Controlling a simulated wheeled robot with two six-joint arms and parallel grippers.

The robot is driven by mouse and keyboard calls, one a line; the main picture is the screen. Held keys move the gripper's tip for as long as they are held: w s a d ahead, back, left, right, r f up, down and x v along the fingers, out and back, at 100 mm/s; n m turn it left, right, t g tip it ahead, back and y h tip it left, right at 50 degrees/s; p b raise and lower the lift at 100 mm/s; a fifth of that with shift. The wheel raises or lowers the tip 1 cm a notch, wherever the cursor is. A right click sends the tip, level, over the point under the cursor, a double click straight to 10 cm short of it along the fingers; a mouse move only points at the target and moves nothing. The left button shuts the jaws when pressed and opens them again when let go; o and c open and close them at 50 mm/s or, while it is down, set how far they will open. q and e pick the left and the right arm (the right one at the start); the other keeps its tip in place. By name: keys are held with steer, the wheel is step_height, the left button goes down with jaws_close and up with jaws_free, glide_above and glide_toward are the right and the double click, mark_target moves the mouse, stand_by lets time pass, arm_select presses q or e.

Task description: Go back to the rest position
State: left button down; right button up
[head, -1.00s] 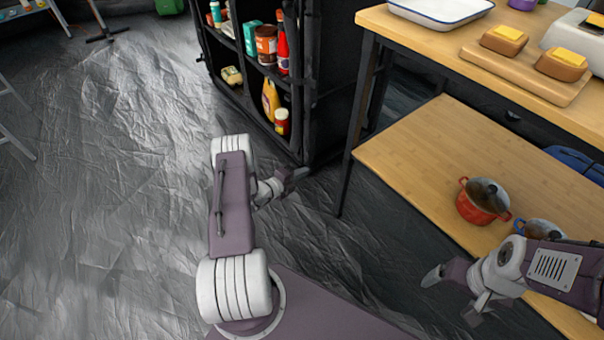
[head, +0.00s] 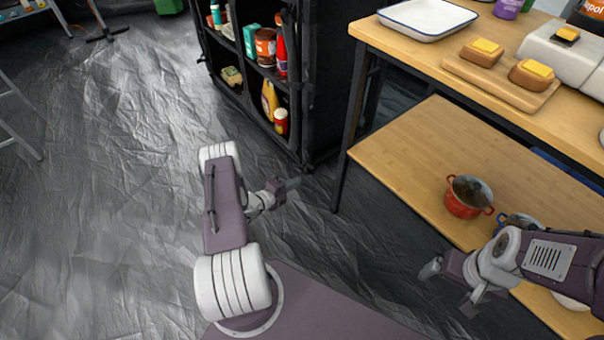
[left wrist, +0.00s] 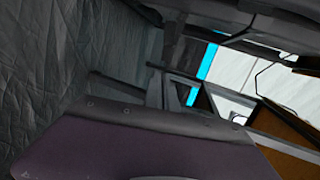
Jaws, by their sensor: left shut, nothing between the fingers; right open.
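My left gripper (head: 290,185) is in the head view, left of centre, held over the dark crinkled floor in front of the black shelf unit. It is shut and holds nothing. My right gripper (head: 450,285) is at the lower right of the head view, beside the lower wooden shelf of the table. Its fingers are apart and nothing is between them. The left wrist view is dark and tilted, with the floor cover on its left and no clear object at the fingers.
The black shelf unit (head: 312,100) holds bottles, cans and boxes. The wooden table (head: 400,48) carries a white tray (head: 427,20) and a board (head: 500,82) with buttered bread. A red pot (head: 464,204) stands on its lower shelf (head: 400,150).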

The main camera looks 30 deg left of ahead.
arm_select(q)
steer(key=s+r+p, duration=0.1)
steer(key=s+p, duration=0.1)
steer(key=s, duration=0.3)
steer(key=shift+s+a+r, duration=0.35)
steer(key=shift+a, duration=0.05)
arm_select(e)
step_height(320, 180, up, 3)
steer(key=shift+r, duration=0.2)
